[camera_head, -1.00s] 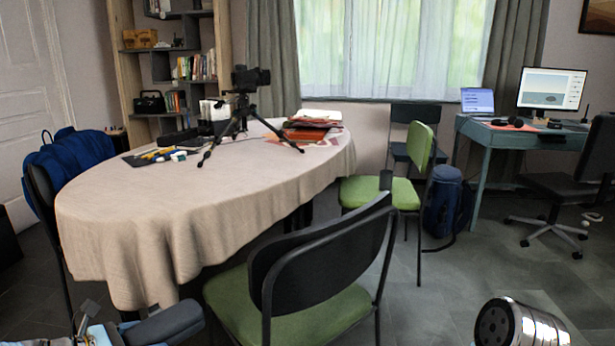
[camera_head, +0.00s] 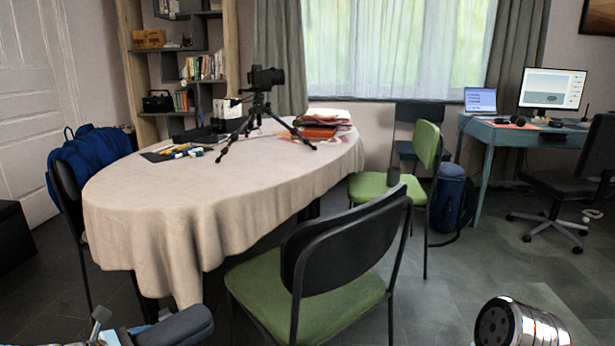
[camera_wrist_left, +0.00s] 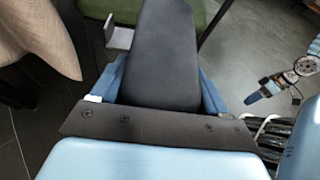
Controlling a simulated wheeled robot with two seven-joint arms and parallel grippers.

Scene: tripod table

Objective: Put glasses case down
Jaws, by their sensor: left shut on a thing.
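The dark grey glasses case (camera_head: 180,328) is at the bottom left of the head view, in front of the near end of the table (camera_head: 160,210). My left gripper (camera_wrist_left: 160,92) is shut on it. In the left wrist view, the long case (camera_wrist_left: 165,50) lies between the blue fingers and points away from the wrist. It is in the air, apart from the tablecloth. What looks like my right gripper (camera_wrist_left: 275,86) shows small at the right of the left wrist view; its jaws are unclear.
A camera on a tripod (camera_head: 258,95), red folders (camera_head: 320,128), pens (camera_head: 190,151) and a black tray stand at the table's far part. The near part is bare. A green chair (camera_head: 320,275) stands to the right. A blue jacket (camera_head: 90,155) hangs on a chair at left.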

